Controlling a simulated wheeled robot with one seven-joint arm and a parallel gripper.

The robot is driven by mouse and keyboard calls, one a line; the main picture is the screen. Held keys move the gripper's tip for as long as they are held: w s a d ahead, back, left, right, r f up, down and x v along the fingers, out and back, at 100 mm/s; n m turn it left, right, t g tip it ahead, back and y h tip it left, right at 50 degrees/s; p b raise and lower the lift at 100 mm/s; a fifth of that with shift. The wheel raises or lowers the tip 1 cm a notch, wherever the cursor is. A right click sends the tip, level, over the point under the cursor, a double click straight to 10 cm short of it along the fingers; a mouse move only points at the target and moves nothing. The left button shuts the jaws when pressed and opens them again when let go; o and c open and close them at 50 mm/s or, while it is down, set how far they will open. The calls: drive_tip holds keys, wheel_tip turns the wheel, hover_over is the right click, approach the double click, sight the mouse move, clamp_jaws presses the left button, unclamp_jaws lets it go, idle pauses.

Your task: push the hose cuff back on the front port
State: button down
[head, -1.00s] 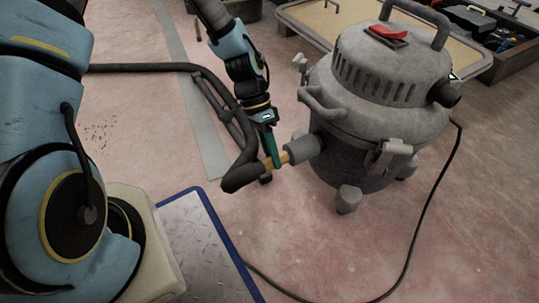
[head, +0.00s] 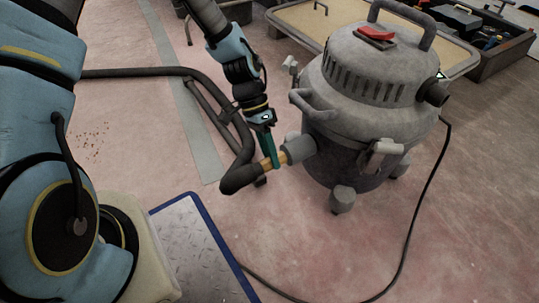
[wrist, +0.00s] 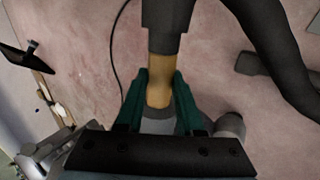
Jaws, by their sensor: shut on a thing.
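The tan hose cuff (head: 266,164) is on the end of the thick dark hose (head: 240,177), left of the grey vacuum (head: 365,105). The grey front port (head: 299,149) sticks out low on the vacuum's left side. My gripper (head: 273,160) is shut on the cuff from above. In the wrist view, the teal fingers of my gripper (wrist: 160,92) flank the tan cuff (wrist: 160,72), with the dark hose (wrist: 167,18) above and the grey port (wrist: 160,125) just below. The cuff lines up with the port; whether it touches or sits on it is hard to tell.
A black cord (head: 425,200) runs from the vacuum across the pink floor. A metal plate with a blue edge (head: 205,250) lies in front. A shallow tan tray (head: 300,22) and a toolbox (head: 485,45) stand behind. The hose stretches left over open floor.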

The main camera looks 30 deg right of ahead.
drive_tip(key=shift+d, duration=0.45)
drive_tip(key=c, duration=1)
unclamp_jaws()
drive_tip(key=o, duration=0.5)
drive_tip(key=shift+a, duration=0.15)
drive_tip(key=shift+o, duration=0.2)
drive_tip(key=p+v, duration=0.4)
drive_tip(key=v, duration=0.7)
drive_tip(key=shift+p, duration=0.4)
drive_tip(key=w+a+r+n+t+p, duration=0.25)
drive_tip(key=w+a+r+n, duration=0.25)
drive_tip(key=w+a+r, duration=0.4)
drive_tip(key=a+r+n+t+p, duration=0.15)
drive_tip(key=a+r+n, duration=0.25)
drive_tip(key=a, duration=0.4)
drive_tip(key=w+a+r+n+t, duration=0.15)
drive_tip(key=a+r+n, duration=0.25)
drive_tip(key=a, duration=0.4)
drive_tip(key=a+r+n+t+p, duration=0.1)
drive_tip(key=a+r+n+t, duration=0.25)
drive_tip(key=a, duration=0.55)
wheel_tip(320, 180, up, 39)
drive_tip(key=g+p, duration=0.1)
drive_tip(key=p, duration=3.7)
drive_tip(key=shift+n+h, duration=0.3)
drive_tip(key=shift+n, duration=0.15)
